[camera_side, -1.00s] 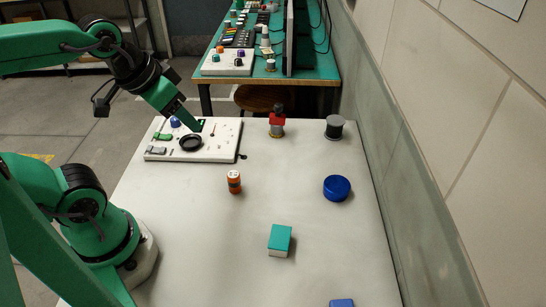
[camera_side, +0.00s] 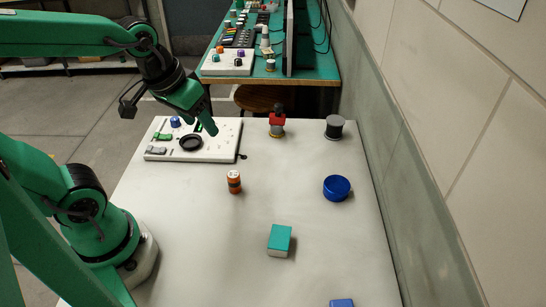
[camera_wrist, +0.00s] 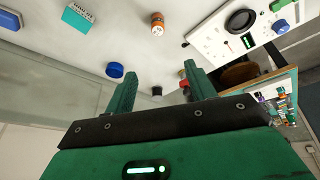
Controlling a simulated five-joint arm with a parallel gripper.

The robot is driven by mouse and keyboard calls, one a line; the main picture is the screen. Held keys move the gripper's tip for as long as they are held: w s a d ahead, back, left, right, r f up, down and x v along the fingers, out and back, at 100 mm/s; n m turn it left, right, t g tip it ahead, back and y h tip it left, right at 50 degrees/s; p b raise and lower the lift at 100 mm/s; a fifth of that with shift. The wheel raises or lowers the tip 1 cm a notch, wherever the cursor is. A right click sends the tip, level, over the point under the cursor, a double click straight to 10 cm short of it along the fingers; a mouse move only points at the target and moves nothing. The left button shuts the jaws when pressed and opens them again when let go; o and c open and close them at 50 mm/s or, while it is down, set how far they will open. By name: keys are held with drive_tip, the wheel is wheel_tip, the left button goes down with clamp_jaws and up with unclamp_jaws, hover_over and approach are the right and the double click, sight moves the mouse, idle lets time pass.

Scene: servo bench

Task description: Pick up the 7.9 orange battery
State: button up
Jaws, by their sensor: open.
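The orange battery (camera_side: 234,182) stands upright on the white table, left of the middle in the side view. It has a dark band and a pale top. In the wrist view the battery (camera_wrist: 157,24) shows near the top centre, beyond my fingers and apart from them. My gripper (camera_side: 211,128) hangs above the right part of the white panel in the side view, behind the battery and higher than it. In the wrist view my gripper (camera_wrist: 160,85) has its two green fingers spread apart with nothing between them.
The white panel (camera_side: 222,150) with knobs and a black dial lies behind the battery. A teal-and-white block (camera_side: 280,240), a blue round container (camera_side: 336,188), a grey spool (camera_side: 334,128) and a red-topped part (camera_side: 277,122) stand to the right. The table around the battery is clear.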

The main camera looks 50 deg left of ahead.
sight(233, 174)
drive_tip(key=w+f+n+g, duration=0.1)
drive_tip(key=w+f+n, duration=0.1)
drive_tip(key=f, duration=0.2)
drive_tip(key=w+f+n+g, duration=0.1)
drive_tip(key=w+f+n, duration=0.1)
drive_tip(key=f, duration=0.2)
drive_tip(key=w+f+n+g, duration=0.1)
drive_tip(key=w+f+g, duration=0.1)
drive_tip(key=f, duration=0.2)
drive_tip(key=shift+d+f+n, duration=0.3)
drive_tip(key=shift+d+n, duration=0.05)
drive_tip(key=shift+n, duration=0.05)
drive_tip(key=shift+w+f+n, duration=0.2)
drive_tip(key=shift+f+n, duration=0.1)
drive_tip(key=shift+f, duration=0.45)
drive_tip(key=shift+f, duration=1.3)
drive_tip(key=shift+a+f, duration=0.1)
drive_tip(key=shift+f, duration=2.5)
drive_tip(key=shift+c, duration=0.4)
drive_tip(key=c, duration=1)
